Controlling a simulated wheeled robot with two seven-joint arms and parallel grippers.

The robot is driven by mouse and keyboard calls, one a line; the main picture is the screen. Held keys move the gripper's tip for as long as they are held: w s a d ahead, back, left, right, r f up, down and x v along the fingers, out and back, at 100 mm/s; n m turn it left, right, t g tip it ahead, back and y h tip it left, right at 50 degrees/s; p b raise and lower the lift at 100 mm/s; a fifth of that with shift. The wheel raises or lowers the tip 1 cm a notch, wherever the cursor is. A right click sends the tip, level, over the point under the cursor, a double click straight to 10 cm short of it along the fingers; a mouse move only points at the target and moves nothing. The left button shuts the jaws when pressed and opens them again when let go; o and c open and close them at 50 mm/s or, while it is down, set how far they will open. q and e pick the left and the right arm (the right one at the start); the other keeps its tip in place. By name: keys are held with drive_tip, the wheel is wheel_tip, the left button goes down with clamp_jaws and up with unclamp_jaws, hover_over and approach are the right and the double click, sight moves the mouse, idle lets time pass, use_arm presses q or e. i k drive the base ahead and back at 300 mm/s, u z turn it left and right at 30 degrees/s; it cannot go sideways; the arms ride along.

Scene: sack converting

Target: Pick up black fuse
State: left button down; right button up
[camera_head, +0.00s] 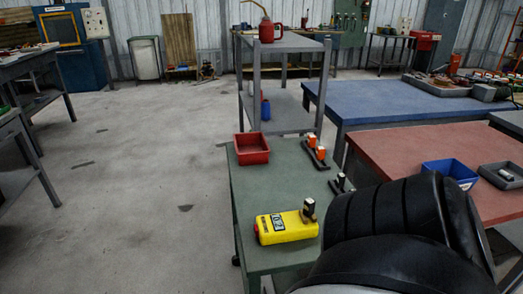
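No part clearly reads as a single black fuse. A small dark block with a pale face (340,181) stands on the green table (268,187), partly hidden by my black arm. Another small dark block with a brownish lower part (308,209) stands upright at the right end of a yellow case (285,228); I cannot tell whether it is on or behind it. Two orange blocks, one farther (312,141) and one nearer (321,153), sit on a black base (315,160). My large black arm link covers the lower right. Neither gripper shows.
A red bin (252,149) sits at the table's far left corner. A red-topped table (400,150) with a blue bin (450,172) and a grey tray (502,175) adjoins on the right. A grey shelf (282,44) stands behind. The floor on the left is clear.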

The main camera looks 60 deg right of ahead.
sight(308, 208)
drive_tip(key=u, duration=0.05)
drive_tip(key=k, duration=0.3)
drive_tip(key=z, duration=1)
